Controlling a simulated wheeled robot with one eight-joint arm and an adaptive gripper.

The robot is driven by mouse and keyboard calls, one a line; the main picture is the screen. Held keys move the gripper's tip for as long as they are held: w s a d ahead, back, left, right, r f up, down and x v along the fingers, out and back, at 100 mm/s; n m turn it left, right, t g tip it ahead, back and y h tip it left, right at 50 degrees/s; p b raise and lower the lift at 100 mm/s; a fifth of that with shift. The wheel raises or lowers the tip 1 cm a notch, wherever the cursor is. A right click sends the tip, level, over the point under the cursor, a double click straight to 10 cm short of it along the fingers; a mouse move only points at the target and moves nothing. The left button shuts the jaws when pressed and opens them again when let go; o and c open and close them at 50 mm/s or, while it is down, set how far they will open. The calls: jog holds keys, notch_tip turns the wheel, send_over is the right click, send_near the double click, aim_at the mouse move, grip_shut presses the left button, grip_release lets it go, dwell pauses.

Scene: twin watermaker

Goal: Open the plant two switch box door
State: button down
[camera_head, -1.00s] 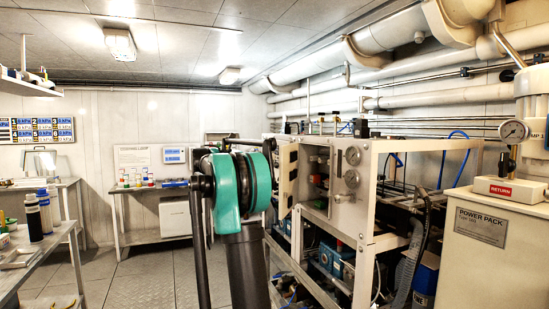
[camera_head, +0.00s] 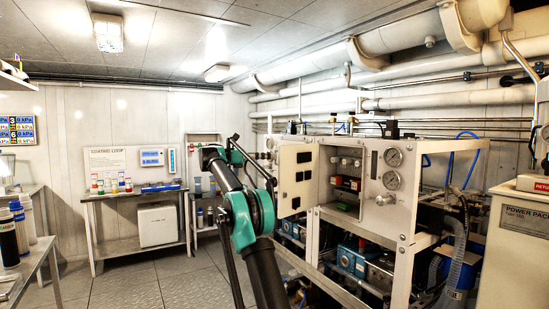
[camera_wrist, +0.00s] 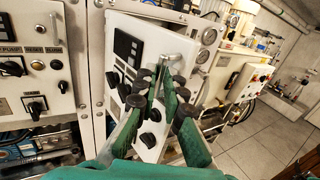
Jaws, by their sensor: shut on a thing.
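The switch box door (camera_head: 297,180) is a cream panel in the head view. It stands swung out at an angle to the frame, and the switch box opening (camera_head: 345,185) with its inner parts shows to its right. In the wrist view the door (camera_wrist: 148,38) shows its dark display and black knobs, tilted. A silver handle (camera_wrist: 172,62) stands on its face. My gripper (camera_wrist: 166,88) has its green fingers closed around the lower part of the handle. The fingers hide part of the handle and door face. In the head view my arm hides the gripper.
A neighbouring panel (camera_wrist: 35,60) with black switches stands left of the door in the wrist view. Gauges (camera_head: 392,157) sit right of the box. A bench (camera_head: 135,195) stands at the back left. The floor (camera_head: 150,285) left of my arm is clear.

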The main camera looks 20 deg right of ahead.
jog(key=shift+w+d+r+g, duration=0.2)
jog(key=shift+w+d+g, duration=0.15)
jog(key=shift+d, duration=0.4)
jog(key=shift+w+m, duration=0.1)
jog(key=shift+m, duration=0.2)
jog(key=c, duration=1.5)
grip_release()
jog(key=shift+d, duration=0.45)
jog(key=shift+o, duration=0.2)
jog(key=shift+a+f, duration=0.15)
jog(key=shift+a, duration=0.05)
jog(key=shift+c, duration=0.9)
